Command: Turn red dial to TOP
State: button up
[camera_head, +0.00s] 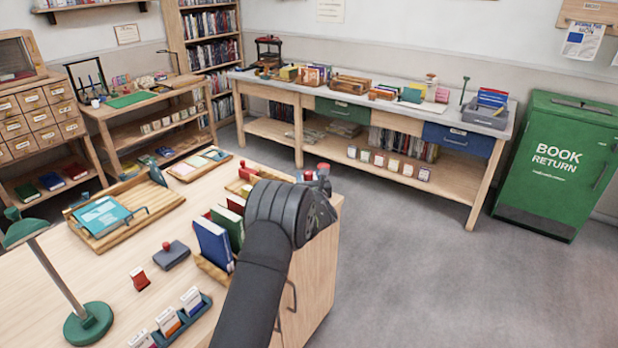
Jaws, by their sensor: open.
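I cannot pick out a red dial with certainty. A small red-topped item (323,169) shows just past the bend of my arm at the desk's far right corner; it is partly hidden and too small to read. No TOP mark can be made out. My dark arm rises from the bottom edge and bends over the right side of the wooden desk (120,215). My gripper does not show; the arm's bend hides what lies behind it.
On the desk are upright books (212,242), a wooden tray with a teal folder (103,215), a red-knobbed stamp pad (172,255), a small red stamp (139,279), a card holder (178,325) and a green lamp (88,324). A green book return bin (556,165) stands right, beyond open floor.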

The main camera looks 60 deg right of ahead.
jog(key=shift+w+d, duration=0.15)
jog(key=shift+d, duration=0.05)
jog(key=c, duration=1)
jog(key=shift+w+m+g+h, duration=0.1)
jog(key=shift+m+g+h, duration=0.2)
jog(key=shift+g, duration=0.1)
jog(key=shift+a+r, duration=0.1)
jog(key=shift+w+m+g+h, duration=0.1)
jog(key=shift+m+g+h, duration=0.95)
jog(key=shift+g, duration=0.35)
